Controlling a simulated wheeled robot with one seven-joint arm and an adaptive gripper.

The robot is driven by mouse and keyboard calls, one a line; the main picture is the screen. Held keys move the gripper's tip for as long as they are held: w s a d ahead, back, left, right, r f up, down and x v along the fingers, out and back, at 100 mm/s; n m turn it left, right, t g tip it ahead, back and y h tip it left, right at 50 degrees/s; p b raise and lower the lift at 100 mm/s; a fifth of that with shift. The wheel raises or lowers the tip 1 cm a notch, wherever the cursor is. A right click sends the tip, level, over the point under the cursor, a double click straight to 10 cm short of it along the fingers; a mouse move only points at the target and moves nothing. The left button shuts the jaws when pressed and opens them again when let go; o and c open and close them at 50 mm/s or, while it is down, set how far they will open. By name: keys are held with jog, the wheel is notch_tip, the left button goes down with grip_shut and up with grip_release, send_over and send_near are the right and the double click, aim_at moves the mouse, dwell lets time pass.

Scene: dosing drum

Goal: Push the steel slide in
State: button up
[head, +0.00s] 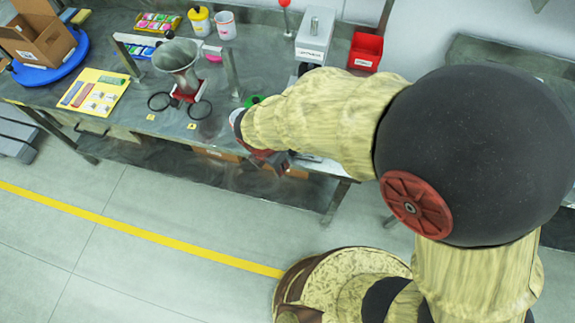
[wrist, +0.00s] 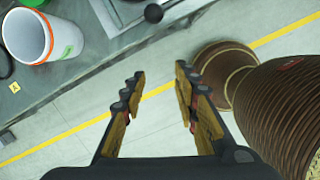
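In the head view, a grey metal hopper (head: 176,56) with a red part (head: 187,92) below it stands between two posts on the bench. I cannot make out a steel slide there for certain. In the wrist view, a pale flat metal piece (wrist: 112,14) lies at the bench edge, with a black ball knob (wrist: 153,13) at its end; it may be the steel slide. My gripper (wrist: 158,84) is open and empty, with floor showing between its fingers, apart from the knob. In the head view my gripper (head: 268,160) is at the bench's front edge, partly hidden by my arm.
A red bin (head: 365,52) and a white device (head: 314,35) stand at the back. The floor in front is clear.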

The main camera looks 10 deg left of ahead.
jog(key=shift+w+a+r+n+t, duration=0.15)
jog(key=shift+w+a+n, duration=0.05)
jog(key=shift+n, duration=0.35)
jog(key=shift+w+a+r+n+t, duration=0.15)
jog(key=shift+n, duration=0.4)
jog(key=shift+c, duration=0.6)
jog(key=n, duration=0.2)
jog(key=shift+w+a+f+n+y, duration=0.1)
jog(key=shift+w+a+n+y, duration=0.15)
jog(key=shift+a+n+y, duration=0.1)
jog(key=c, duration=0.4)
jog(key=shift+d+f, duration=0.1)
jog(key=shift+f, duration=0.05)
jog(key=shift+c, duration=0.5)
jog(key=b+x, duration=0.3)
jog(key=x, duration=0.6)
grip_shut()
jog(key=w, duration=0.2)
jog(key=w+b, duration=0.1)
jog(key=w, duration=0.1)
jog(key=shift+d+f, duration=0.15)
jog(key=shift+f, duration=0.1)
jog(key=shift+w, duration=0.15)
